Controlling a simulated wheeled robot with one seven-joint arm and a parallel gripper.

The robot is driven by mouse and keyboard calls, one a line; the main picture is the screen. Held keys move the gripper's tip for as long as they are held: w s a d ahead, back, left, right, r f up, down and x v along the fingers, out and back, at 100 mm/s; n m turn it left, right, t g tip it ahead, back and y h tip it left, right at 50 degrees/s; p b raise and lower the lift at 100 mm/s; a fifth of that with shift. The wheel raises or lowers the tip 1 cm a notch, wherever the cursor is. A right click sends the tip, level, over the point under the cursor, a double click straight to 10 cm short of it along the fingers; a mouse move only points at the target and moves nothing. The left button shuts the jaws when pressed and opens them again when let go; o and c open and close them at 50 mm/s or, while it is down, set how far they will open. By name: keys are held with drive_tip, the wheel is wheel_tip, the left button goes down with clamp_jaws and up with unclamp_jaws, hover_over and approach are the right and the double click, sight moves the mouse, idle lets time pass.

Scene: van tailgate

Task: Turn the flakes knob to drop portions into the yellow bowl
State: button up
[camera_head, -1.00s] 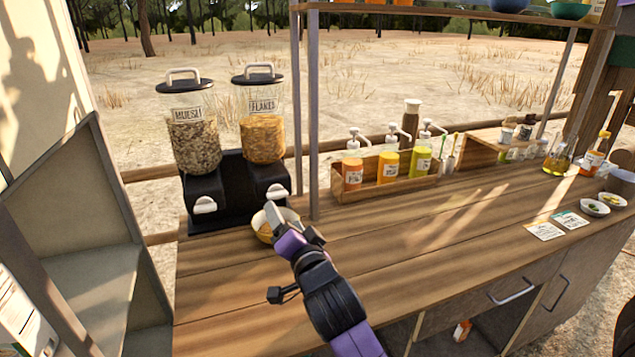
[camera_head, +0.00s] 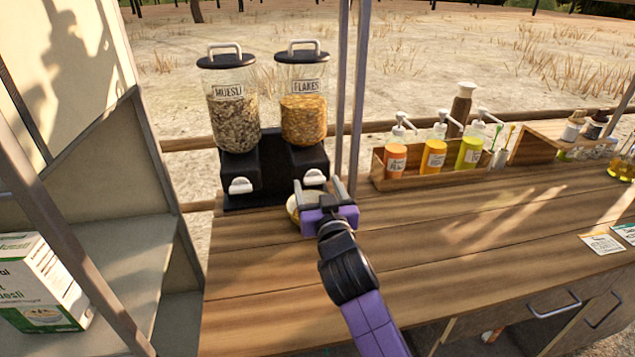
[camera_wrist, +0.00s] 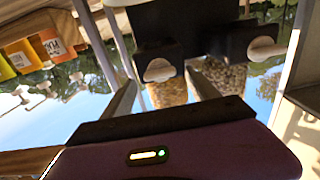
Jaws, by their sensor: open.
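The flakes dispenser (camera_head: 303,112) is a clear canister of orange flakes, labelled FLAKES, on a black base. Its pale flakes knob (camera_head: 315,177) faces me and shows at the upper middle of the wrist view (camera_wrist: 160,70). My gripper (camera_head: 318,186) is open and empty. Its two fingers point toward the flakes knob, which appears between them in both views, with no visible contact. The yellow bowl (camera_head: 292,208) stands on the counter below the flakes outlet, partly hidden behind my gripper. Its contents are not clear.
The muesli dispenser (camera_head: 233,115) stands just left, with its own knob (camera_head: 241,186). A thin post (camera_head: 360,100) rises close to the right of the flakes dispenser. A wooden box (camera_head: 432,178) of pump bottles stands farther right. The front counter (camera_head: 460,235) is clear.

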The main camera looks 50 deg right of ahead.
drive_tip(key=shift+w+d, duration=0.35)
drive_tip(key=shift+w, duration=0.15)
drive_tip(key=c, duration=1.4)
drive_tip(key=shift+o, duration=0.2)
drive_tip(key=shift+f+m+b, duration=0.1)
drive_tip(key=shift+m+b, duration=0.2)
drive_tip(key=shift+b, duration=0.15)
